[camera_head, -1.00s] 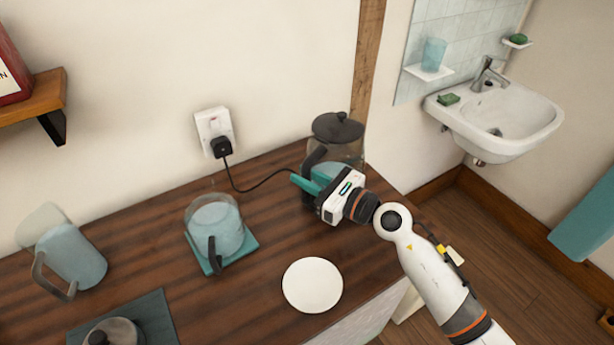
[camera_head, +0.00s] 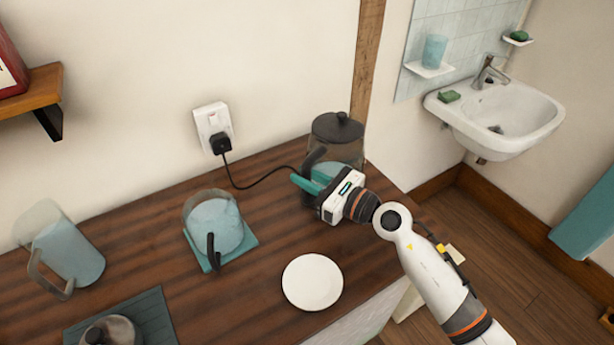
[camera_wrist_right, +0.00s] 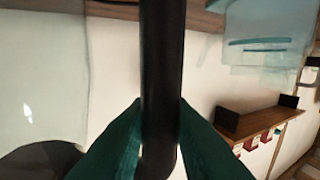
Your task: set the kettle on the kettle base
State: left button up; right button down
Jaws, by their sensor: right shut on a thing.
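The kettle (camera_head: 338,133) is a glass vessel with a dark knobbed lid and a dark handle. It appears upright at the back right end of the wooden counter. My right gripper (camera_head: 308,184) is in front of its handle. In the right wrist view the dark handle (camera_wrist_right: 162,70) stands between my two teal fingers, which are shut on it. A black cord runs from the wall plug to behind the gripper and kettle. The kettle base is not clearly visible there, and I cannot tell whether the kettle touches it. My left gripper is not in view.
A glass jug (camera_head: 213,222) stands on a teal mat (camera_head: 245,248), left of a white plate (camera_head: 312,282). Another jug (camera_head: 72,252) is at the far left, near a dark slate (camera_head: 150,312) with a lidded pot. A socket (camera_head: 212,125) is on the wall behind.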

jog(key=shift+r, duration=0.1)
jog(key=c, duration=1.6)
grip_release()
jog(key=shift+o, duration=0.2)
jog(key=shift+f, duration=0.25)
jog(key=b+v, duration=0.1)
jog(key=v, duration=1)
jog(key=shift+b, duration=0.35)
jog(key=shift+r, duration=0.2)
